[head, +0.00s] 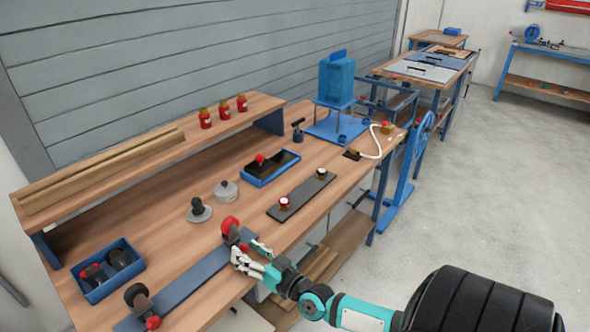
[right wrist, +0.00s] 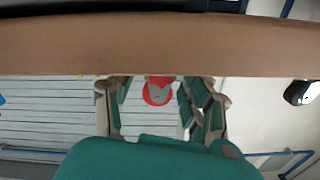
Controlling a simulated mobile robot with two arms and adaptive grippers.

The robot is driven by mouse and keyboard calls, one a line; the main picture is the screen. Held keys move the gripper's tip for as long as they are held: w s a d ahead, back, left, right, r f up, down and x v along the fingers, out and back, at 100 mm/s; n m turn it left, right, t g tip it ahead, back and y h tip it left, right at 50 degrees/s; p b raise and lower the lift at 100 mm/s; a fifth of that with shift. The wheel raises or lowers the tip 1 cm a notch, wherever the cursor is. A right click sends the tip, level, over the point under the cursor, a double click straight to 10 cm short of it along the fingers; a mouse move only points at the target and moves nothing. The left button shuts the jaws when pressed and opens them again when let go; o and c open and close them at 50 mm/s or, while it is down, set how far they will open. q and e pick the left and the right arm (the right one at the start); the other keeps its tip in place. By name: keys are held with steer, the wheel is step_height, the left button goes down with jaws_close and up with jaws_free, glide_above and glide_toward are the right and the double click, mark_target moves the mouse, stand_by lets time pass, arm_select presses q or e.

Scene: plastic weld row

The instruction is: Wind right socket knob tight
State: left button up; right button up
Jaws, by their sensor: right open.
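A long blue-grey bar (head: 187,283) lies along the bench's front edge with a dark socket at each end. The right socket (head: 233,237) has a red rounded top and a small red knob (head: 244,247) on its side facing my right gripper. The left socket (head: 138,297) has a red knob (head: 153,323) low on its front. My right gripper (head: 252,257) is open beside the right socket knob; contact cannot be told. In the right wrist view, a red round part with a grey face (right wrist: 158,93) shows between the spread fingers (right wrist: 153,104). My left gripper is out of view.
The wooden bench (head: 165,243) carries a blue bin with dark parts (head: 107,268), two grey round pieces, a dark plate (head: 302,193) with two knobs, and a blue tray (head: 271,168). A blue press (head: 336,80) stands farther right. Open floor lies right of the bench.

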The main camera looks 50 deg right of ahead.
steer(key=n, duration=0.5)
steer(key=shift+b, duration=0.35)
steer(key=s+d, duration=0.1)
steer(key=s, duration=1.6)
steer(key=s+a+f+g+b, duration=0.1)
steer(key=a+f+g+b, duration=0.1)
steer(key=f, duration=1.1)
steer(key=s+a+f+g+b, duration=0.1)
steer(key=f+g+b, duration=0.3)
steer(key=f, duration=0.9)
steer(key=shift+s+a+n+g+b, duration=0.3)
steer(key=shift+s+a+g+b, duration=0.15)
steer(key=shift+b, duration=0.15)
steer(key=shift+f, duration=0.1)
steer(key=s+f+m+g+h+p, duration=0.1)
steer(key=s+f+g+p, duration=0.1)
steer(key=s+f, duration=0.4)
steer(key=s+f+g+p, duration=0.2)
steer(key=s+f+g, duration=0.15)
steer(key=f, duration=0.55)
steer(key=s+a+f+g+p, duration=0.1)
steer(key=s+a+f+g, duration=0.1)
steer(key=s, duration=0.5)
steer(key=s+a+f+g+p, duration=0.1)
steer(key=s+a+f+g, duration=0.1)
steer(key=s+a+f, duration=0.2)
steer(key=s+f, duration=0.1)
steer(key=s, duration=0.1)
steer(key=shift+s+g+h, duration=0.3)
steer(key=shift+s, duration=0.1)
